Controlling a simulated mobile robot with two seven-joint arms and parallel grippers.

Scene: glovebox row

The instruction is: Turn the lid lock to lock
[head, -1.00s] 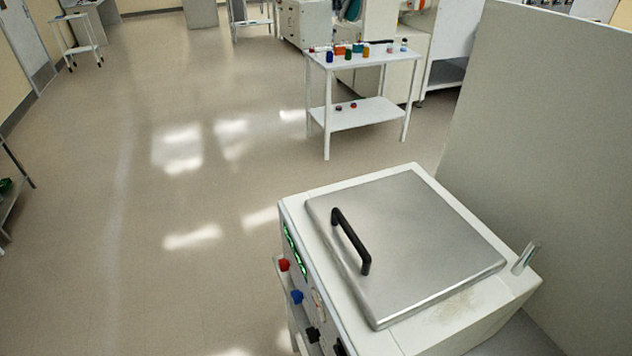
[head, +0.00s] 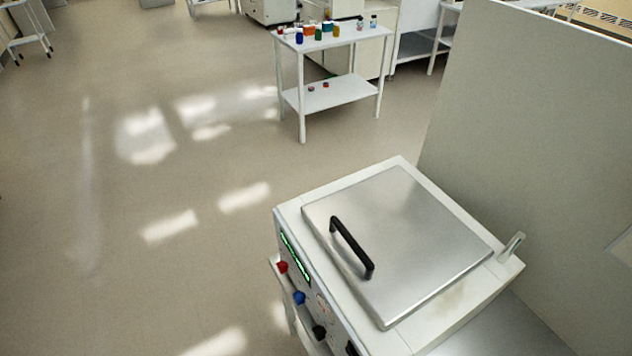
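A white box-shaped machine (head: 287,213) stands at the lower right of the head view. Its flat silver lid (head: 420,235) is closed and carries a black bar handle (head: 351,247). On the front panel are a green lit display (head: 295,258), a red knob (head: 282,267), a blue knob (head: 299,298) and a black knob (head: 319,332). Another dark knob is cut by the lower edge. A small metal lever (head: 512,246) stands tilted at the right rim beside the lid. I cannot tell which of these is the lid lock. Neither of my grippers is in view.
A tall grey panel (head: 535,130) stands right of the machine. A white two-shelf cart (head: 335,95) with several small coloured bottles stands behind. Open floor (head: 130,220) lies to the left. A low surface lies at the lower right.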

